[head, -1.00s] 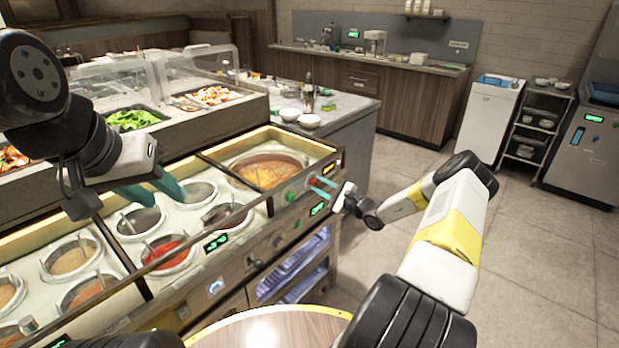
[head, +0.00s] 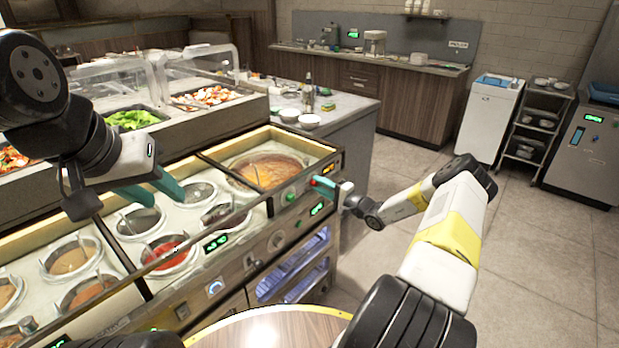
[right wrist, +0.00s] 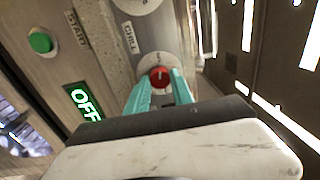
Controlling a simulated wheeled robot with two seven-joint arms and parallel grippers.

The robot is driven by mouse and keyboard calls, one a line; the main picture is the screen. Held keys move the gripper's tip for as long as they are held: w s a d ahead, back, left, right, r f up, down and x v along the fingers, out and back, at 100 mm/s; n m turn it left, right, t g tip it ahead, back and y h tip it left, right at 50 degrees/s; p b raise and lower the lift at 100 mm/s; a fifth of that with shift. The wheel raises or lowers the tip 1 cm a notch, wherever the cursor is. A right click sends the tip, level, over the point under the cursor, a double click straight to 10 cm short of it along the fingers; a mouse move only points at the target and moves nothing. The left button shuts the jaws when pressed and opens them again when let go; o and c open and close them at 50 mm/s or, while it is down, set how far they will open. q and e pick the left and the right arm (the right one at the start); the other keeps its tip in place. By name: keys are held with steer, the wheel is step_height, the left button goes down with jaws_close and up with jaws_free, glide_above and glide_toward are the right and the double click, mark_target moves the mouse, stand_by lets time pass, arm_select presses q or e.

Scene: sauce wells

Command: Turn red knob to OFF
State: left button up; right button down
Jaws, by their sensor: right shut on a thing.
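The red knob (right wrist: 160,76) is on the metal front panel of the sauce counter. It also shows small in the head view (head: 314,183). My right gripper (right wrist: 162,84) is shut on the red knob, with a teal finger on each side of it. In the head view my right gripper (head: 322,184) reaches the panel from the right. A green-lit display reading OFF (right wrist: 84,102) is left of the knob in the right wrist view. My left gripper (head: 168,197) is open and empty above the sauce wells.
A green button (right wrist: 40,43) marked START is on the same panel. Sauce wells (head: 168,254) fill the counter top. Floor right of the counter is free (head: 380,255).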

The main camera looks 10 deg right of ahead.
steer(key=shift+f, duration=0.1)
stand_by(0.3)
steer(key=c, duration=1.1)
jaws_free()
steer(key=v, duration=0.8)
